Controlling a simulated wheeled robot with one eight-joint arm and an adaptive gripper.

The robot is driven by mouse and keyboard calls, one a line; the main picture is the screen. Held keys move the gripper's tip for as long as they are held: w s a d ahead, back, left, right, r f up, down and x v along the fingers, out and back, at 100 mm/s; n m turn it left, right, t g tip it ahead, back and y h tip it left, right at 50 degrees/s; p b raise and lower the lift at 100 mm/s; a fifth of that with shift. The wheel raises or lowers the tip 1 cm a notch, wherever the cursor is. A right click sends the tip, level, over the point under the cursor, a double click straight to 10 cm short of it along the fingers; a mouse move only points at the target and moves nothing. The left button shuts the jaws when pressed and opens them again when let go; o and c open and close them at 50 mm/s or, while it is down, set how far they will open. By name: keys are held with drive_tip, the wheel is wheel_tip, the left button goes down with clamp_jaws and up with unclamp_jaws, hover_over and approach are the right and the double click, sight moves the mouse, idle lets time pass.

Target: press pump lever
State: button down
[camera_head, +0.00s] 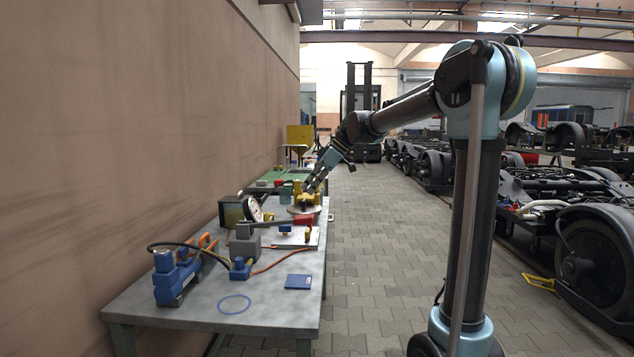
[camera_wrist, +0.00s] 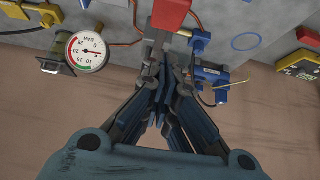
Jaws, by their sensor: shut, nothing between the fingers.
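The pump lever with its red handle (camera_head: 302,221) extends right from the grey pump block (camera_head: 246,243) on the grey workbench (camera_head: 200,317). In the wrist view the red handle (camera_wrist: 171,14) is at the top, just beyond my fingertips. A grey rod (camera_wrist: 156,52) runs down from it beside the fingers. My gripper (camera_head: 312,188) is above the far part of the bench, higher than the lever. In the wrist view my gripper (camera_wrist: 166,70) is shut and empty, its fingers hiding part of the pump. I cannot tell whether it touches the rod.
A pressure gauge (camera_head: 254,209) stands by the wall side. A blue tool (camera_head: 176,276), blue ring (camera_head: 235,304) and blue pad (camera_head: 298,282) are on the near bench. A yellow part (camera_head: 306,199) sits below my gripper.

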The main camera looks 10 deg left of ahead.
hover_over(296, 217)
drive_tip(key=d, duration=0.3)
drive_tip(key=f, duration=0.6)
drive_tip(key=shift+w, duration=0.3)
drive_tip(key=shift+f, duration=0.6)
drive_tip(key=shift+s+f, duration=0.1)
drive_tip(key=shift+f, duration=0.05)
